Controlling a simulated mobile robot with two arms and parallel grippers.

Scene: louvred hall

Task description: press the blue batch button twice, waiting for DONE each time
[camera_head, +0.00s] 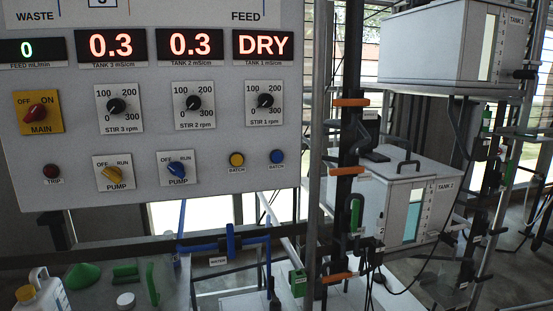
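The blue batch button (277,157) is a small round blue button labelled BATCH, at the lower right of the grey control panel (210,100). A yellow batch button (236,160) sits just left of it. The displays along the top read 0 for feed, 0.3 for tank 3, 0.3 for tank 2, and DRY (263,44) for tank 1. No display reads DONE. Neither of my grippers is in view, and nothing touches the button.
The panel also holds a red MAIN switch (37,113), stir knobs, a yellow pump knob (112,173) and a blue pump knob (177,169). A dark vertical post with orange clamps (348,170) stands right of the panel. Tank 2 (405,200) and tank 1 (440,50) are beyond it.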

